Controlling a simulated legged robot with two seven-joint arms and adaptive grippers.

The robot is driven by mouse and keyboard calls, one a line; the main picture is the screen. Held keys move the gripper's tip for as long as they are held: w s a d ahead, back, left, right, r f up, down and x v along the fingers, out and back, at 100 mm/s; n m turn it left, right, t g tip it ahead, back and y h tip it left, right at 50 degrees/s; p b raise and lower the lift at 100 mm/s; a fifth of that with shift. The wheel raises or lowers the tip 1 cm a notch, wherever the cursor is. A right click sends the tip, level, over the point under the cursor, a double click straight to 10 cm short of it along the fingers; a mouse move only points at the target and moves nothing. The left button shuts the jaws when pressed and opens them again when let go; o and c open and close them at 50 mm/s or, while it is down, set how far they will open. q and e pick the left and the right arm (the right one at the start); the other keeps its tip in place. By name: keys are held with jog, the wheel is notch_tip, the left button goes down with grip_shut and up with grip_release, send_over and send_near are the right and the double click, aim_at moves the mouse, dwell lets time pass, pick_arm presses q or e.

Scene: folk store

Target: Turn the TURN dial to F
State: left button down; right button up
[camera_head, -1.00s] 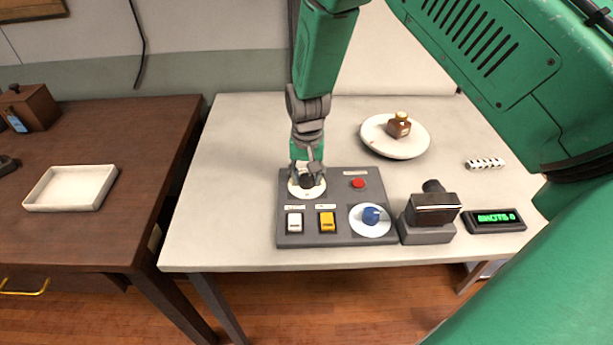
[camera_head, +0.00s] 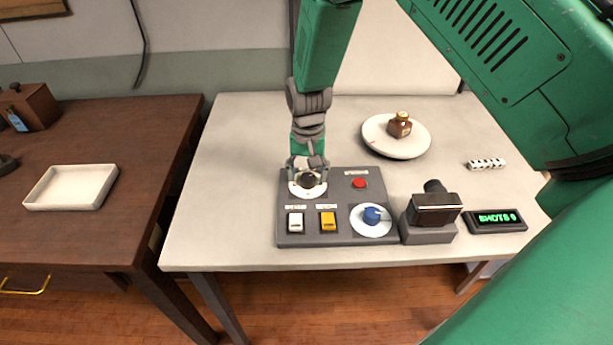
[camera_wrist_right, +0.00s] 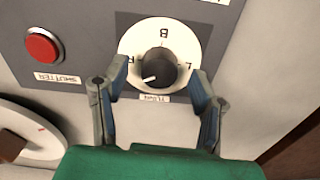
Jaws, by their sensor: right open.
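The TURN dial, a black knob on a white disc (camera_head: 307,190), is at the back left of the grey control panel (camera_head: 330,241). In the right wrist view the dial (camera_wrist_right: 155,68) appears upside down, with B at the top and L at the right. A letter at the left is partly hidden by a finger. The knob's white mark points to the lower left there. My left gripper is not in view.
The panel also has a red button (camera_head: 359,183), a white switch (camera_head: 295,222), a yellow switch (camera_head: 328,221) and a blue knob (camera_head: 372,215). A dark camera-like device (camera_head: 432,212) and a SHOTS display (camera_head: 496,220) stand to the right.

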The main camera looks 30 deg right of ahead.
aim_at(307, 176)
notch_tip(307, 176, up, 10)
jog(key=shift+r, duration=0.25)
dwell(0.3)
